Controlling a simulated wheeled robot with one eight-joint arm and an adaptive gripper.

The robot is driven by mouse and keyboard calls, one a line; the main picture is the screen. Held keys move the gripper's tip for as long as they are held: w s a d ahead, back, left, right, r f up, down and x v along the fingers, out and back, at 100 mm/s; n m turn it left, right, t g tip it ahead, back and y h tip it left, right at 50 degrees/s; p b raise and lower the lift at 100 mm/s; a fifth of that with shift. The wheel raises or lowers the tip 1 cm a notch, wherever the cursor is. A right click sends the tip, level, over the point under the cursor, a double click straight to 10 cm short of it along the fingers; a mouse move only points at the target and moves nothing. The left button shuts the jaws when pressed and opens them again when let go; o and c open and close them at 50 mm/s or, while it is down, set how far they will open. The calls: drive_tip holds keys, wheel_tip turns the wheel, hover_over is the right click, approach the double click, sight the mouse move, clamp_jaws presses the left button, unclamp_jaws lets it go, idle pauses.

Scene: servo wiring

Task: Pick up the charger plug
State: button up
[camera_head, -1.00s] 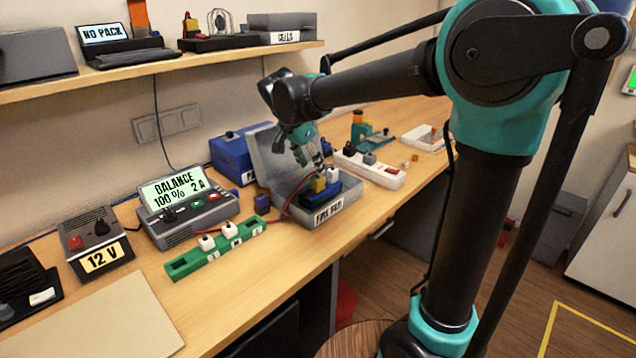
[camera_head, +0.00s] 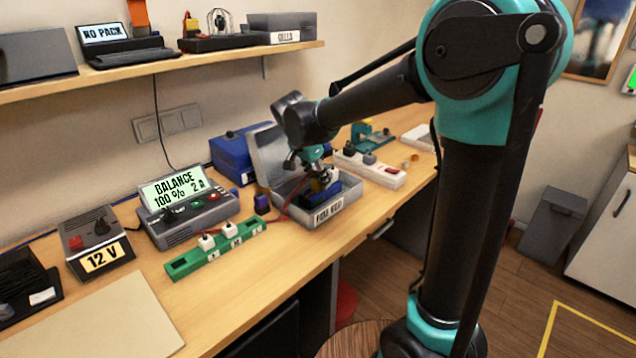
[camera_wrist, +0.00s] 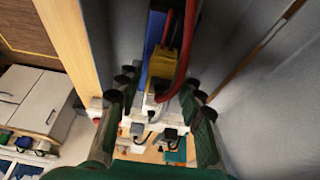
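A yellow plug (camera_wrist: 162,62) with red wires sits on a blue pack (camera_wrist: 155,28) in the wrist view; it seems to be the charger plug, though no label shows. In the head view the blue pack (camera_head: 322,194) lies in the open grey metal case (camera_head: 338,212), and my gripper mostly hides the yellow plug. My gripper (camera_wrist: 162,92) is open, with its fingers to either side of the yellow plug's line and nothing visibly held. In the head view my gripper (camera_head: 318,168) is low over the case.
The raised case lid (camera_head: 266,150) stands close behind my gripper. A green strip with white plugs (camera_head: 215,252) and the balance charger (camera_head: 188,212) are to the left. A white power strip (camera_head: 372,170) is to the right. The front left tabletop is mostly clear.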

clamp_jaws()
drive_tip(key=shift+r, duration=0.1)
wheel_tip(320, 180, up, 20)
idle(0.6)
